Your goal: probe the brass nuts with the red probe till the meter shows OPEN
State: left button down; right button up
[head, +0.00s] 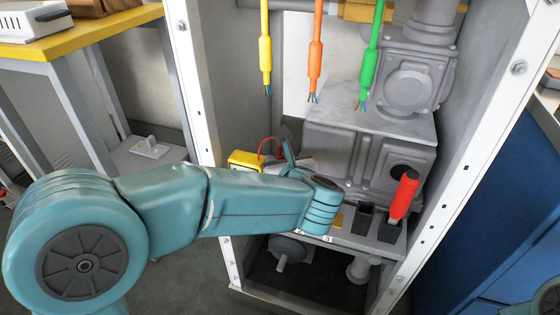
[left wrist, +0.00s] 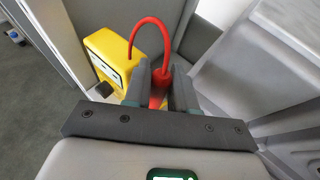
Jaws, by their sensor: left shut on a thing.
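My left gripper (left wrist: 161,78) is shut on the red probe (left wrist: 158,96), seen between its fingers in the left wrist view. A red lead (left wrist: 134,31) arches from the probe to the yellow meter (left wrist: 131,44). The meter also shows in the head view (head: 244,159), inside the cabinet behind my left arm. Its display (left wrist: 111,65) is too small and angled to read. In the head view my left gripper (head: 289,154) is mostly hidden behind my wrist. The probe's tip is hidden. I cannot make out the brass nuts. My right gripper is not in view.
Yellow (head: 265,50), orange (head: 315,55) and green (head: 369,55) cables hang with bare wire ends above the grey machine (head: 345,145). A red-handled tool (head: 403,195) stands in a dark holder at the right. White cabinet posts (head: 201,100) flank the opening.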

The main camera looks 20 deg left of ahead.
pick_arm(q)
jog(key=shift+f+b, duration=0.1)
jog(key=shift+b, duration=0.25)
dwell(0.6)
jog(key=shift+r+p, duration=1.75)
jog(key=shift+r, duration=0.85)
